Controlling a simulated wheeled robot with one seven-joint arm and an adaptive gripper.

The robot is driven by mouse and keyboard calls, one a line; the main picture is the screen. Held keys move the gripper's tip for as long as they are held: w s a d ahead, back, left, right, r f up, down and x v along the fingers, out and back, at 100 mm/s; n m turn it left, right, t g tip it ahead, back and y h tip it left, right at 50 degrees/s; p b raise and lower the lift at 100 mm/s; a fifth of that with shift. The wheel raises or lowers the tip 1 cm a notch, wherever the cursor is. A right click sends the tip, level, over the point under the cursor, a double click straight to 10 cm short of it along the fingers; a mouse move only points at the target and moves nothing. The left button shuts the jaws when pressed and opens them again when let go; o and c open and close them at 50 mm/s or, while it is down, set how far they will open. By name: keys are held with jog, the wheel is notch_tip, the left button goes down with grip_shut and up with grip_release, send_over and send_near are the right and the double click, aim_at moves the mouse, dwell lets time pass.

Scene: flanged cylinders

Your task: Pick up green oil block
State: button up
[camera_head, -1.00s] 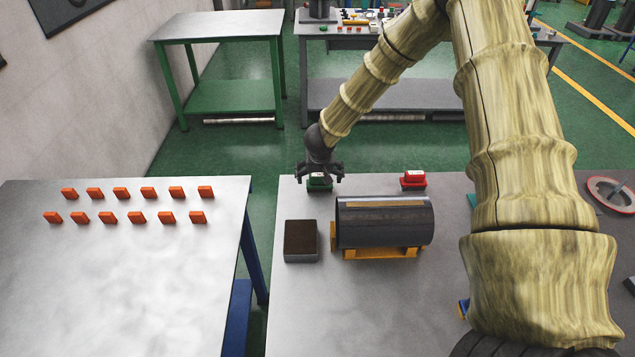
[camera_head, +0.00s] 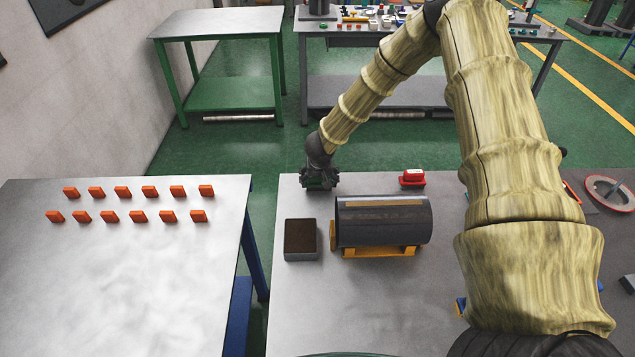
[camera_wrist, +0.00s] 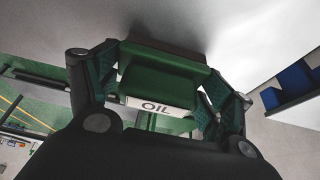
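The green oil block (camera_wrist: 160,82), with a white label reading OIL, sits between the two fingers of my gripper in the wrist view. The finger pads meet its left and right sides, and my gripper (camera_wrist: 164,85) looks shut on it. In the head view my gripper (camera_head: 319,182) is low over the back left of the near table (camera_head: 300,290) and hides the block. I cannot tell whether the block still touches the table.
A red block (camera_head: 412,178) stands to the right of my gripper. A dark cylinder (camera_head: 385,225) on a yellow cradle and a dark square block (camera_head: 300,238) are in front. Several orange blocks (camera_head: 122,192) stand on the left table (camera_head: 100,290).

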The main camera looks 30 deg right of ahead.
dwell(0.3)
jog(key=shift+r+b, duration=0.8)
jog(key=shift+r, duration=4.2)
jog(key=o, duration=0.4)
jog(key=shift+c, duration=1.1)
